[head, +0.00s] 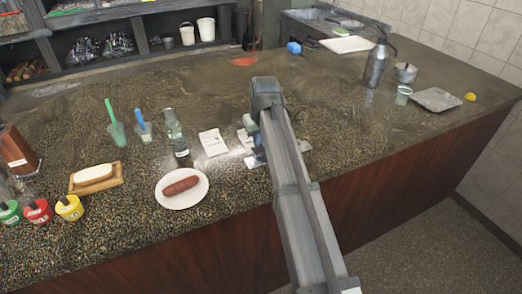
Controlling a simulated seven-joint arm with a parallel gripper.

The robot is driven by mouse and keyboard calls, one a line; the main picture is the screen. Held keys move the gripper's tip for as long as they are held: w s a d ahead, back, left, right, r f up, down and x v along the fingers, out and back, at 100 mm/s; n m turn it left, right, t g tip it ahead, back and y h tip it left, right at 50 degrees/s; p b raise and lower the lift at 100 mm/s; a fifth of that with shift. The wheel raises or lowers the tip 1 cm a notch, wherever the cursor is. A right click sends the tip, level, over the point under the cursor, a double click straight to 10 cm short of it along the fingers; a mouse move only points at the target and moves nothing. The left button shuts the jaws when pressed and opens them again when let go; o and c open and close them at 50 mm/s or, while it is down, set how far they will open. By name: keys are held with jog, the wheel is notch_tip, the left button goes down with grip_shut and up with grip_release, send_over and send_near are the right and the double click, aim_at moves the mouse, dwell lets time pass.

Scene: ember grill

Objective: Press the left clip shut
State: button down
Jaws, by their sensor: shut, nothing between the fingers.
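My arm reaches over the counter, and my gripper (257,154) points down at the counter, partly covered by my own arm. Its fingers are small and shut, with nothing seen between them. Light paper-like pieces lie around it: a white card (212,142) to its left, a pale piece (244,139) right beside it and a greyish piece (304,145) just past the arm on its right. I cannot make out the left clip; it is too small to tell or hidden by my arm. Whether the gripper touches anything is unclear.
A clear bottle (176,134) and a white plate (163,200) with a sausage (181,186) stand left of the gripper. Further left are a bun on a wooden board (112,181) and sauce pots (69,208). A metal bottle (376,65) stands back right. The counter behind is mostly free.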

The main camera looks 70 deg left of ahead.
jog(key=shift+r, duration=0.15)
jog(key=shift+r, duration=2.9)
